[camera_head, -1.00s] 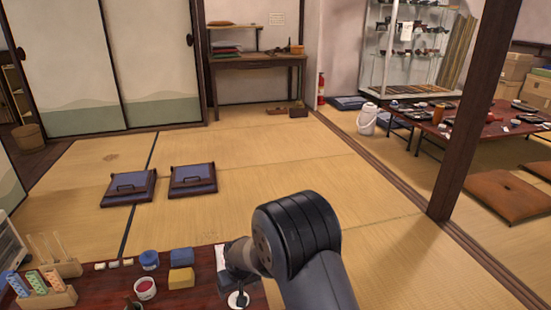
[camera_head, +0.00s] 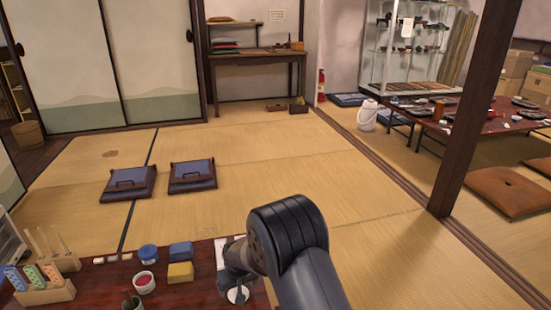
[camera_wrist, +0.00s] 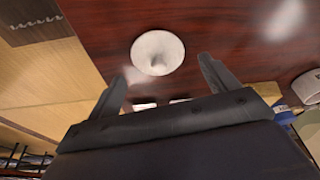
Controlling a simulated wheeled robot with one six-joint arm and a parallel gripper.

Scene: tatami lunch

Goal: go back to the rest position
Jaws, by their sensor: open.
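My gripper (camera_wrist: 163,67) is open, its two dark fingers apart with nothing held between them. In the wrist view, a white round dish-like thing (camera_wrist: 158,52) with a raised middle lies on the dark red tabletop, just past the fingertips. In the head view, my gripper (camera_head: 235,283) is low over the right end of the near low table (camera_head: 205,297), largely hidden behind my dark wrist. The white round thing (camera_head: 238,295) shows just below it. I cannot tell whether the fingers touch it.
The near table also holds a blue jar (camera_head: 148,252), a red-filled cup (camera_head: 144,283), a yellow block (camera_head: 180,273), a blue block (camera_head: 181,250) and a wooden rack (camera_head: 44,287). Two floor seats (camera_head: 192,176) lie beyond. A dark post (camera_head: 470,120) stands right.

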